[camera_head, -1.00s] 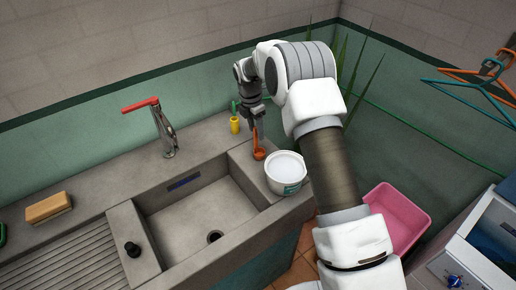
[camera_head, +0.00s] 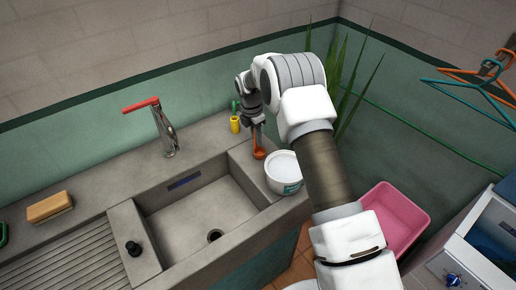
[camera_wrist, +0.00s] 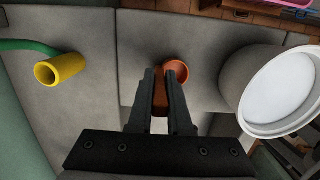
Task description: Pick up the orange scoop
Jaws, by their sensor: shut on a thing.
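The orange scoop (camera_head: 259,153) is on the counter's right part, beside the white tub, in the head view. In the wrist view the scoop's round bowl (camera_wrist: 176,70) shows just beyond the fingertips, and its handle runs back between the fingers. My gripper (camera_head: 257,128) points down over the scoop and is shut on its handle; its two dark fingers also show in the wrist view (camera_wrist: 166,75). I cannot tell whether the scoop's bowl touches the counter.
The white tub (camera_head: 283,172) stands close to the right of the scoop. A yellow tube (camera_head: 235,125) on a green hose lies behind left. The sink basin (camera_head: 200,213) opens to the left, with a red-handled tap (camera_head: 164,130). A pink basin (camera_head: 396,218) is lower right.

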